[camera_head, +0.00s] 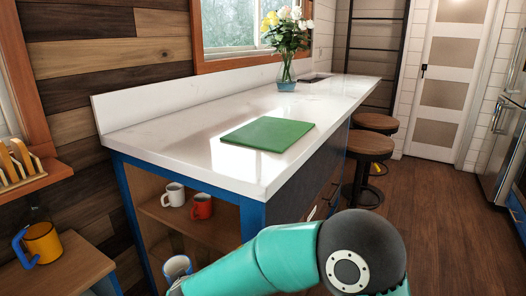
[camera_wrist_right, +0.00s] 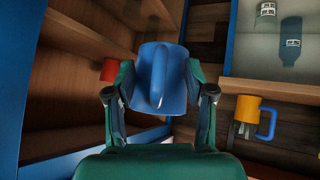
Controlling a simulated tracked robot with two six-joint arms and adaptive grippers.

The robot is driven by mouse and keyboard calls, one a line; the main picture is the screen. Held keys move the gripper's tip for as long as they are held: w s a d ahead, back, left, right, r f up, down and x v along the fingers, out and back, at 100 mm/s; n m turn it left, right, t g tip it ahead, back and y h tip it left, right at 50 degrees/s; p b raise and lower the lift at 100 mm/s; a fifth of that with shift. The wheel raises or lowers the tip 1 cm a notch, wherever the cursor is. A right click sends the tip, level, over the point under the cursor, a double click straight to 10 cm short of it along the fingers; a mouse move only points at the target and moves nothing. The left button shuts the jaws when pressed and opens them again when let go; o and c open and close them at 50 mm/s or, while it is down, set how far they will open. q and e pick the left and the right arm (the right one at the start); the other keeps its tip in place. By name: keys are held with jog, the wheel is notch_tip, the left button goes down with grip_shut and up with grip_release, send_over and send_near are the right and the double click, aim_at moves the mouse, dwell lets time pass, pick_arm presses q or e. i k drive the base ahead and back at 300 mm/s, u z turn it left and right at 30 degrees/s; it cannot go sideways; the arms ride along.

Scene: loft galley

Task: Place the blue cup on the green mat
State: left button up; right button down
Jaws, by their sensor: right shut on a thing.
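The blue cup (camera_wrist_right: 160,72) is between the two fingers of my right gripper (camera_wrist_right: 160,94), which is shut on it. Its handle faces the wrist camera. In the head view, the cup's rim and pale inside (camera_head: 176,265) show at the bottom, low beside the open shelf unit, with my teal right arm reaching in from the right. The green mat (camera_head: 267,133) lies flat on the white counter, higher than the cup and to its right, with nothing on it. My left gripper is in neither view.
A white mug (camera_head: 174,195) and a red mug (camera_head: 202,206) stand on the shelf under the white counter (camera_head: 190,139). A yellow mug with blue handle (camera_head: 42,242) stands on a low wooden surface at left. A flower vase (camera_head: 286,75) stands farther back. The counter around the mat is clear.

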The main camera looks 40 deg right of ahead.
aim_at(253, 137)
jog(key=u, duration=0.75)
jog(key=k, duration=1.4)
jog(key=z, duration=0.85)
jog(key=i, duration=0.8)
jog(key=z, duration=0.05)
